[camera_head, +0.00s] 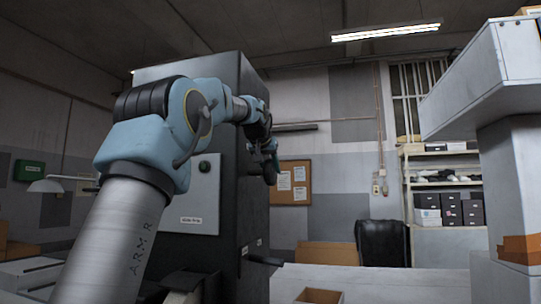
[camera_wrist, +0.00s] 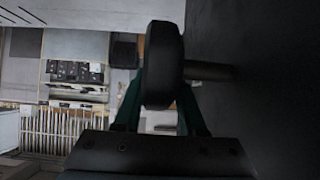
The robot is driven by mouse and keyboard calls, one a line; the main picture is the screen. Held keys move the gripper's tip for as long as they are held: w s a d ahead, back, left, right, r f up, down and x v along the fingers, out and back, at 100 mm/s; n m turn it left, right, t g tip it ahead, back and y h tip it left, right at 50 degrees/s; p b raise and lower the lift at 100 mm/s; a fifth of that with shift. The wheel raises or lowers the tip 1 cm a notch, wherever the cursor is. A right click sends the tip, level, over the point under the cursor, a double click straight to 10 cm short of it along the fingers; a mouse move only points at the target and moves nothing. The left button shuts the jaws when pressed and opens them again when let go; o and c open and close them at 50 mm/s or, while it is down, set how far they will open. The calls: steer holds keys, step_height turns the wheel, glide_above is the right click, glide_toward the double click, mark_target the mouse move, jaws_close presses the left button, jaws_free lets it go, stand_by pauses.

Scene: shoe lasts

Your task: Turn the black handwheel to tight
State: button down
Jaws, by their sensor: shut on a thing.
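The black handwheel (camera_wrist: 163,62) shows edge-on in the wrist view, on a short dark shaft (camera_wrist: 208,71) that runs right to a dark wall. My gripper (camera_wrist: 162,98) has its two teal fingers on either side of the wheel's rim and is shut on it. In the head view my gripper (camera_head: 270,160) is at the right side of a tall dark cabinet (camera_head: 254,205). There the wheel is too small and dark to make out clearly. No tightness mark is readable.
The cabinet's grey front panel (camera_head: 203,185) stands behind my arm. A pale table (camera_head: 390,284) with a small open box (camera_head: 320,296) lies at lower right. A black chair (camera_head: 383,242) and shelves with boxes (camera_head: 446,212) are farther back. A grey machine column (camera_head: 515,175) stands at right.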

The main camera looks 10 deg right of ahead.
steer(key=shift+w+d+g+y, duration=0.1)
steer(key=shift+g+y, duration=0.2)
steer(key=shift+g, duration=0.2)
steer(key=shift+f, duration=0.1)
steer(key=shift+c, duration=2.4)
jaws_free()
steer(key=b+v, duration=0.1)
steer(key=v, duration=0.9)
steer(key=shift+s+r+b, duration=0.25)
steer(key=shift+r+b, duration=0.1)
